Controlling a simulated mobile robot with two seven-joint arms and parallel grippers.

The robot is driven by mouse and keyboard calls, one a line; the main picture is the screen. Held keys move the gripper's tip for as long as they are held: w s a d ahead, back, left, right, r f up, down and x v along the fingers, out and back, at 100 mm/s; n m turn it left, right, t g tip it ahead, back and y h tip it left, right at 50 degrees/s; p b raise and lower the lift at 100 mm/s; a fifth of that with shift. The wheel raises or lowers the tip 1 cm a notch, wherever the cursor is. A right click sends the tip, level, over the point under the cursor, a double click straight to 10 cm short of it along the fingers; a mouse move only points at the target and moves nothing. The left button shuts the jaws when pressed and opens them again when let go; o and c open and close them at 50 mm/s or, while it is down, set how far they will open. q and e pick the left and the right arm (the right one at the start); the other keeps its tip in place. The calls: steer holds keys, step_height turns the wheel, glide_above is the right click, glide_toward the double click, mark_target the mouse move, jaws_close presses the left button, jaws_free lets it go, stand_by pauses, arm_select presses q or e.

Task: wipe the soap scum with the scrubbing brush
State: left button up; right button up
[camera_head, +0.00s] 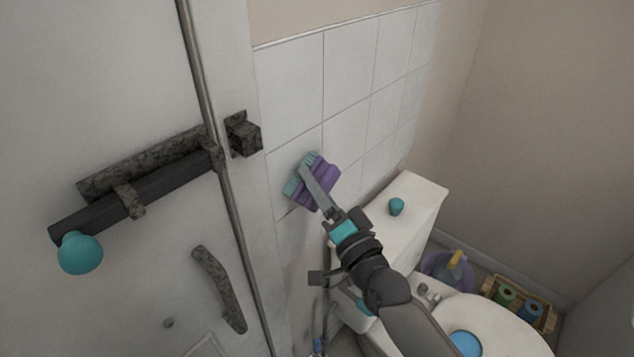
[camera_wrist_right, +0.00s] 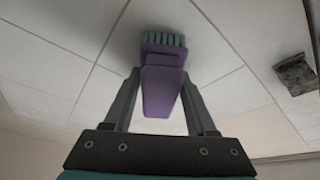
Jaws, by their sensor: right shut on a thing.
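The scrubbing brush (camera_head: 318,184) has a purple body and teal bristles. In the head view it is at the white tiled wall (camera_head: 350,95), bristles toward the tiles. I cannot tell whether the bristles touch. My right gripper (camera_head: 316,182) is shut on the brush. In the right wrist view the purple brush (camera_wrist_right: 162,85) sits between the two fingers of my right gripper (camera_wrist_right: 162,90), its teal bristles pointing at the tiles. No soap scum can be made out on the tiles. My left gripper is not in view.
A white door with a dark bolt (camera_head: 150,180) and teal knob (camera_head: 80,253) stands at the left. A purple bucket (camera_head: 447,272) and a basket (camera_head: 519,306) sit behind the toilet.

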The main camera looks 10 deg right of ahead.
mark_target(284, 184)
steer(key=shift+s+a+p, duration=0.6)
steer(key=shift+s+a, duration=0.2)
steer(key=shift+a, duration=0.25)
steer(key=shift+s+a+p, duration=0.45)
steer(key=shift+s+a, duration=0.35)
steer(key=shift+a, duration=0.25)
steer(key=s+d+p, duration=0.1)
steer(key=s+d, duration=0.3)
steer(key=s, duration=0.1)
steer(key=shift+s+d+p, duration=0.2)
steer(key=shift+s+p, duration=0.05)
steer(key=shift+p, duration=0.05)
